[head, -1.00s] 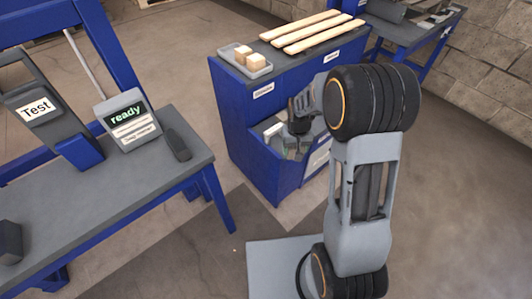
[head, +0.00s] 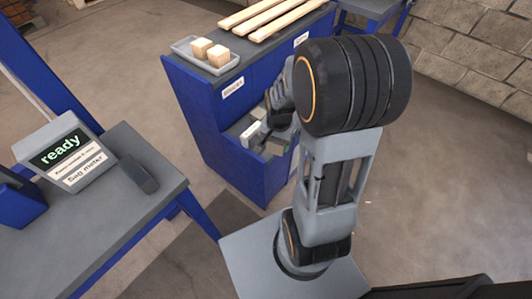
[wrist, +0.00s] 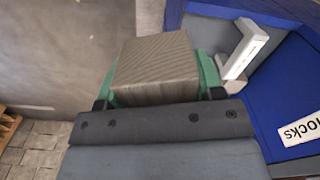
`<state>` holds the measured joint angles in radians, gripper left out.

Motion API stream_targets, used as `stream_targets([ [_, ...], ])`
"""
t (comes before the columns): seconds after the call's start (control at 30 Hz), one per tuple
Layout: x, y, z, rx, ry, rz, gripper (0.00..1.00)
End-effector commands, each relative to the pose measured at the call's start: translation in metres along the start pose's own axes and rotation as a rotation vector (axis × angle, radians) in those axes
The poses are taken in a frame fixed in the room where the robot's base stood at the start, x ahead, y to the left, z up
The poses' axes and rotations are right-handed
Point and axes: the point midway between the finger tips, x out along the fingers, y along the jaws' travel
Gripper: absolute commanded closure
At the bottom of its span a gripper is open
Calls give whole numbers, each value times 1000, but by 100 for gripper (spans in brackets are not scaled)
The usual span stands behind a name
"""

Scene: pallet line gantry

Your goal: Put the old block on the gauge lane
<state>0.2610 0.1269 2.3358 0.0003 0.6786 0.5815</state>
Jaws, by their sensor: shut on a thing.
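A weathered grey-brown wooden block (wrist: 155,62), which looks like the old block, fills the space between the green-sided fingers of my gripper (wrist: 160,82) in the wrist view. My gripper is shut on it. In the head view my gripper (head: 277,118) is small and dark, at the open lower front of the blue cabinet (head: 190,115), largely covered by my arm. I cannot make out the held block there. No surface in view is clearly marked as the gauge lane.
A grey tray (head: 185,43) with two pale blocks (head: 210,51) and several wooden slats (head: 262,22) lie on the cabinet top. A pale bracket-like piece (wrist: 245,52) is inside the cabinet. The bench (head: 120,215) at left holds a sag meter (head: 68,155) reading "ready" and a dark piece (head: 138,173).

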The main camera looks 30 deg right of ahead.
Motion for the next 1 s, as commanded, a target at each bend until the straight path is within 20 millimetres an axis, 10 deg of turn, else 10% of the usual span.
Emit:
stream_targets([
  [0.23, 23, 26, 11, 275, 0, 0, 63],
  [1.0, 105, -60, -69, 300, 0, 0, 63],
])
